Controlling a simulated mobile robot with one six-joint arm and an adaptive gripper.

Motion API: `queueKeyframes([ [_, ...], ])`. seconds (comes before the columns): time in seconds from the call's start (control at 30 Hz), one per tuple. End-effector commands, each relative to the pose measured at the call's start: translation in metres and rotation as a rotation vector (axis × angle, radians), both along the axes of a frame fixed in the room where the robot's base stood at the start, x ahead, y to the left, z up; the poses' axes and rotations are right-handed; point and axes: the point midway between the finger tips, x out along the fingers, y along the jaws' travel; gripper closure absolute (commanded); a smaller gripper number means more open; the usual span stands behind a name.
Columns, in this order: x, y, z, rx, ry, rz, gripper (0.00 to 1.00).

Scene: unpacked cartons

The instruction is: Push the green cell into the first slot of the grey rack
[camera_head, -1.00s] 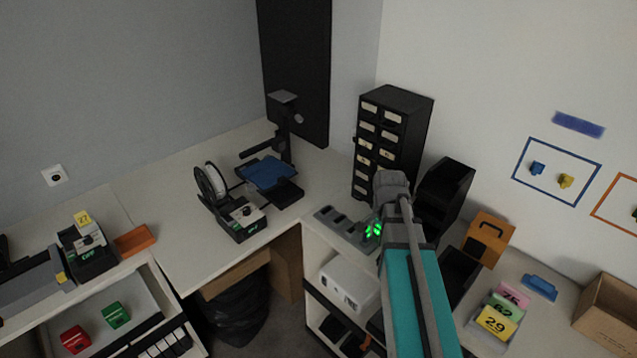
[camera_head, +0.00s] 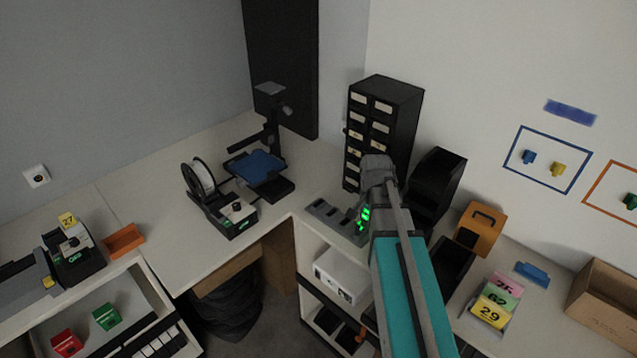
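A green block (camera_head: 106,317) sits in the pale open compartment at the lower left, beside a red block; it looks like the green cell. A grey rack (camera_head: 322,209) with dark slots in a row lies on the white shelf top, left of my arm. Bright green lights (camera_head: 364,216) glow at the rack's right end, against my arm; I cannot tell what carries them. My teal and grey arm reaches up from the bottom over the shelf and covers part of the rack's right side. No gripper fingers show; the arm's end is hidden or out of sight.
A black drawer cabinet (camera_head: 383,125) and a black bin (camera_head: 437,184) stand behind my arm. A desk machine with a spool (camera_head: 202,178) is left of the rack. An orange case (camera_head: 481,229) and numbered cards (camera_head: 491,309) are at right. Dark floor (camera_head: 275,325) shows between the furniture.

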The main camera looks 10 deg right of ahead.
Motion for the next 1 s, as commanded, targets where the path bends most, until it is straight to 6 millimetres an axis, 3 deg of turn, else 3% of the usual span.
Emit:
queueKeyframes([
  [0.37, 0.075, 0.028, -0.005, 0.000, 0.000, 0.480, 0.99],
  [0.8, 0.163, 0.079, -0.010, 0.000, 0.000, 1.131, 0.99],
  [1.0, 0.192, 0.100, -0.012, 0.000, 0.000, 1.366, 0.99],
])
